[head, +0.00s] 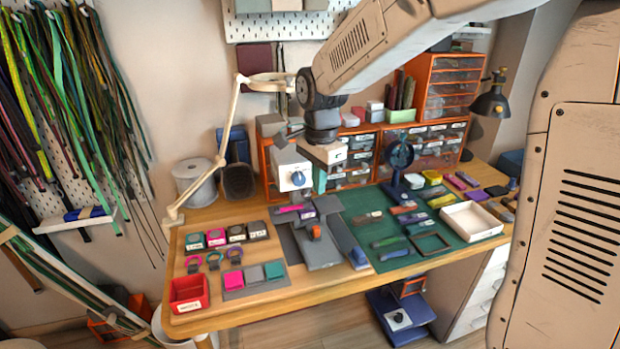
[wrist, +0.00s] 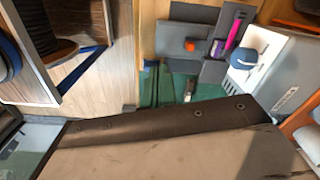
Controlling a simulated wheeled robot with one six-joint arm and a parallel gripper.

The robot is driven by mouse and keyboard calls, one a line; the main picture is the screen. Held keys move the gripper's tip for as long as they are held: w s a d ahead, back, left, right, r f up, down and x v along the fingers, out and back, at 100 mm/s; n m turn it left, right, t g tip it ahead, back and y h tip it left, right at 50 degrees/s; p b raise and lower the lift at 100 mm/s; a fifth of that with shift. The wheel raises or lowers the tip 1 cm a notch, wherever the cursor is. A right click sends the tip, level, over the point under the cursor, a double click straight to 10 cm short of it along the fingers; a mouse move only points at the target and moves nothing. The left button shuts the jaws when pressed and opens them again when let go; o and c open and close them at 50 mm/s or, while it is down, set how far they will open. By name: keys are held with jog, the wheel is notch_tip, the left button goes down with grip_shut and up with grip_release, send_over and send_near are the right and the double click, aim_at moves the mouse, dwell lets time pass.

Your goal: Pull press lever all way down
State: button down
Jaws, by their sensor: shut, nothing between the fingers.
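The press stands near the table's middle in the head view. Its white head (head: 290,167) carries a blue knob (head: 297,178) above a grey base (head: 320,250) with an orange piece (head: 316,232). A long grey bar (head: 345,240) with a blue end (head: 359,257) slants along the base's right side; I cannot tell for sure that it is the lever. My gripper (head: 323,153) is shut and empty beside the press head, its fingertips hard to make out. The wrist view shows the white head (wrist: 268,42), its blue knob (wrist: 243,58) and the orange piece (wrist: 190,45).
A green mat (head: 400,245) with several small tools and a white tray (head: 471,221) lies right of the press. Small blocks and a red bin (head: 189,293) lie left. Orange drawer units (head: 440,75) and a lamp (head: 491,100) stand behind.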

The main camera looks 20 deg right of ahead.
jog(key=s+d+r+n, duration=0.2)
jog(key=s+n, duration=0.2)
jog(key=s, duration=0.5)
jog(key=s+d+r+n, duration=0.2)
jog(key=s+n, duration=0.3)
jog(key=s, duration=0.5)
jog(key=s+d+r+n+t, duration=0.1)
jog(key=s+n, duration=0.4)
jog(key=s, duration=0.5)
jog(key=shift+d+r, duration=0.5)
jog(key=shift+r, duration=0.05)
